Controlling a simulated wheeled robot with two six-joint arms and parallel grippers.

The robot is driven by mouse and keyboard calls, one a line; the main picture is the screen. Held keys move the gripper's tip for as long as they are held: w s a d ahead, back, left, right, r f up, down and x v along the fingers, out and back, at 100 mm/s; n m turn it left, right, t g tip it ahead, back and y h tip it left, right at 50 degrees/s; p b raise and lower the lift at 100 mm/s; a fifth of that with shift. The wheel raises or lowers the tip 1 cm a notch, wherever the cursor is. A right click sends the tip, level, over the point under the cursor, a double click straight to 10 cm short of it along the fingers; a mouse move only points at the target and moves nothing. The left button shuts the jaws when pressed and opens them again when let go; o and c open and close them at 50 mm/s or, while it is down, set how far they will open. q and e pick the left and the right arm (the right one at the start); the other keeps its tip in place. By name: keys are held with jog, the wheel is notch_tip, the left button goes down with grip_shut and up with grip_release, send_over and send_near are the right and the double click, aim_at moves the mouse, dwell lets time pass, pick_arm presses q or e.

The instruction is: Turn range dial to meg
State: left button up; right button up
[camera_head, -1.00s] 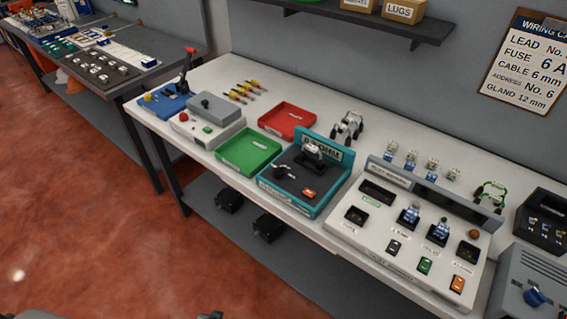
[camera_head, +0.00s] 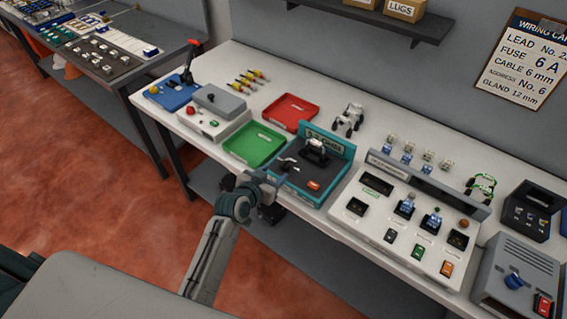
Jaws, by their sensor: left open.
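The teal tester (camera_head: 347,139) stands on the bench, with a dark top panel, a device clipped on it and an orange switch (camera_head: 314,185). The round black dial on its front left is hidden or nearly hidden by my left gripper (camera_head: 286,169). That gripper is open, and its fingertips are over the tester's front left corner, at the dial's place. I cannot tell whether it touches the dial. The dial's setting and the small labels are unreadable. My right gripper is not in view.
A green tray (camera_head: 254,143) and a red tray (camera_head: 290,111) lie left of the tester. A white test panel (camera_head: 372,226) stands to the right, then a grey box (camera_head: 530,262) with a blue knob. A shelf (camera_head: 400,20) hangs above.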

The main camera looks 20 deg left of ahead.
aim_at(282, 166)
pick_arm(q)
jog(key=p+x, duration=0.1)
jog(key=x, duration=0.5)
jog(key=shift+w+p, duration=0.15)
jog(key=shift+p, duration=0.2)
jog(key=shift+w+d+f, duration=0.1)
jog(key=shift+w+f, duration=0.05)
jog(key=shift+w, duration=0.25)
